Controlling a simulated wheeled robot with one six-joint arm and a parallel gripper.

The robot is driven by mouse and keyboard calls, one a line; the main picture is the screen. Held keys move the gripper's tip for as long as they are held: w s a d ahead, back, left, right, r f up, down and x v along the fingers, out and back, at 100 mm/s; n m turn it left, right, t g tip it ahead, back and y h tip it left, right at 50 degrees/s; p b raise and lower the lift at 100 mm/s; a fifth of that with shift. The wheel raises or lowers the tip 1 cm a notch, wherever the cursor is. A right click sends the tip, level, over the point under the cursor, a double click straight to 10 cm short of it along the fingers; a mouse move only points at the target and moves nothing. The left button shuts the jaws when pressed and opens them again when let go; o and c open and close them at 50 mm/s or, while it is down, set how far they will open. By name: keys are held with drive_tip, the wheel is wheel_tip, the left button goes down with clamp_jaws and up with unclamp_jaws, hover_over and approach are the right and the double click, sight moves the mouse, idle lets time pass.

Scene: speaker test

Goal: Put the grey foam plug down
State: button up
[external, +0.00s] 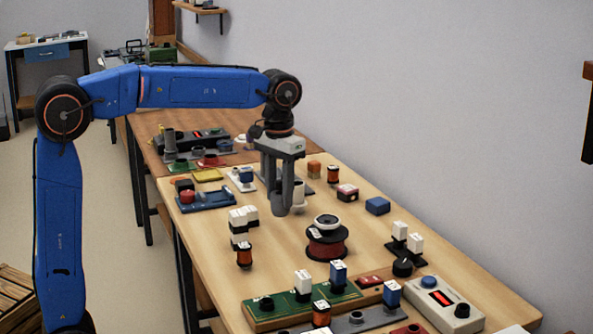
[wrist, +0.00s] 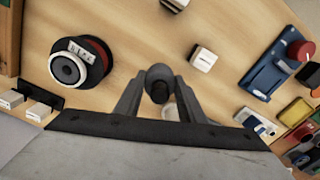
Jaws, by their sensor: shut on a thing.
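My gripper (external: 284,188) hangs pointing down over the middle of the wooden table. Its two fingers show in the wrist view (wrist: 160,90), shut on the grey foam plug (wrist: 158,74). The plug has a rounded grey end, with a dark round spot beside it between the fingers. In the external view the plug (external: 279,204) shows as a grey shape at the fingertips; I cannot tell whether it touches the table.
A dark reel with red winding (external: 326,243) stands to the right, and stacked white-topped blocks (external: 238,228) to the left. A blue fixture with a red knob (external: 205,199) lies farther left. Bare wood (wrist: 120,35) shows around the plug.

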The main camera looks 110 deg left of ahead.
sight(280, 207)
drive_tip(key=shift+f, duration=2.15)
drive_tip(key=shift+f, duration=0.15)
drive_tip(key=o, duration=1)
wheel_tip(280, 207, up, 12)
drive_tip(key=shift+r, duration=0.2)
